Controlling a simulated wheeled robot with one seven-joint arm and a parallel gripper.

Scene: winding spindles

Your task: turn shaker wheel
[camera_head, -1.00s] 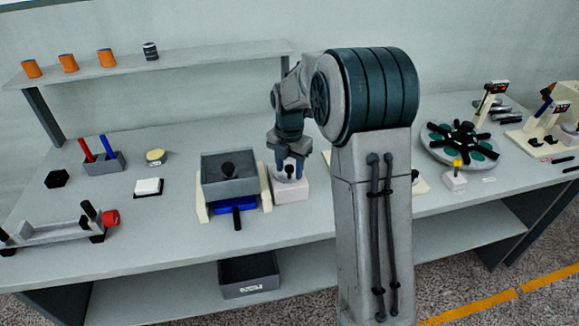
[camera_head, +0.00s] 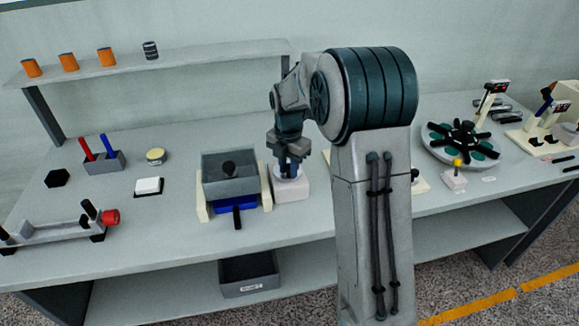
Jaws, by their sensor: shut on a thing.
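The shaker is a grey box (camera_head: 229,179) with a dark knob inside, above a blue tray (camera_head: 224,205) between cream side walls. A dark handle sticks out at its front. To its right stands a white block (camera_head: 292,191) with a pale round wheel (camera_head: 302,176) on top. My gripper (camera_head: 289,172) points down onto the wheel and is shut on it. The fingers cover the middle of the wheel, so the exact part they grip is hidden.
My arm hides the table right of the wheel. A round dark-armed carousel (camera_head: 461,144) stands farther right. A white pad (camera_head: 148,186), a pen holder (camera_head: 104,163) and a roller stand (camera_head: 58,231) are at left. A shelf (camera_head: 155,66) with several spools spans the back.

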